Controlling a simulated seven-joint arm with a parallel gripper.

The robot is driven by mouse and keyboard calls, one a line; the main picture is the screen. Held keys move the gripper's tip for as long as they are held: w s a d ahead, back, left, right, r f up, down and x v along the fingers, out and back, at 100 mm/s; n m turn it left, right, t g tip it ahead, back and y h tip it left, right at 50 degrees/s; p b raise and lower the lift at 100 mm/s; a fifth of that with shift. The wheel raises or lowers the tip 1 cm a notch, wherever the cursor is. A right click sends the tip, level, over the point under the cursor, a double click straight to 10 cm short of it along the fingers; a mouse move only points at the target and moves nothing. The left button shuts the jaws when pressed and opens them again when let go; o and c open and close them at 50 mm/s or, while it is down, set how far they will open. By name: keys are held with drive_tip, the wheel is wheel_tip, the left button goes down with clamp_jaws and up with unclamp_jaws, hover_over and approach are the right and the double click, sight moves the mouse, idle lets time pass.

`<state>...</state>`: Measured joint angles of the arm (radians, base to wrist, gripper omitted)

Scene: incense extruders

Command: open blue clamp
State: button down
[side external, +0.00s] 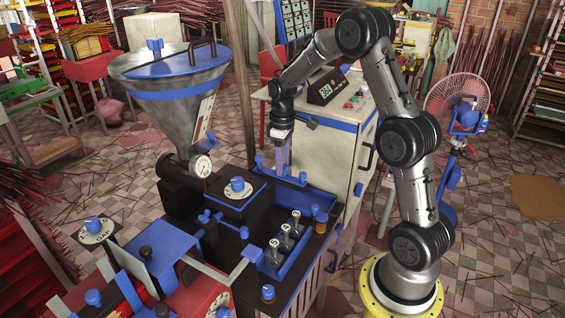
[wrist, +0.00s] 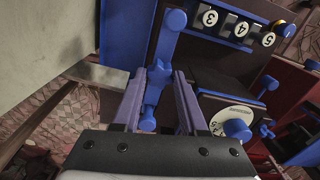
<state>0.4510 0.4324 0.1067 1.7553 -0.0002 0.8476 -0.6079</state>
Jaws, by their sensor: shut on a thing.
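The blue clamp (wrist: 158,80) shows in the wrist view as a blue star-shaped handle, with a blue bar running up from it to a round knob. My gripper (wrist: 159,98) has its two purple-grey fingers on either side of this handle, shut on it. In the side external view, my gripper (side external: 283,158) points straight down at the back of the dark machine block, beside the blue tray. There the fingers and arm hide most of the clamp.
A steel hopper (side external: 168,95) with a blue rim stands to the left. A dial with a blue knob (side external: 237,186) is close in front. A cream cabinet (side external: 325,150) stands behind.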

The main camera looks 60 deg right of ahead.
sight(288, 178)
drive_tip(key=n, duration=0.5)
drive_tip(key=shift+r+n, duration=0.1)
drive_tip(key=shift+n, duration=0.2)
idle(0.5)
drive_tip(key=shift+s, duration=1.25)
drive_tip(key=shift+a, duration=0.1)
drive_tip(key=shift+w+f, duration=0.25)
drive_tip(key=shift+c, duration=2.2)
unclamp_jaws()
wheel_tip(288, 178, up, 14)
drive_tip(key=shift+c, duration=0.2)
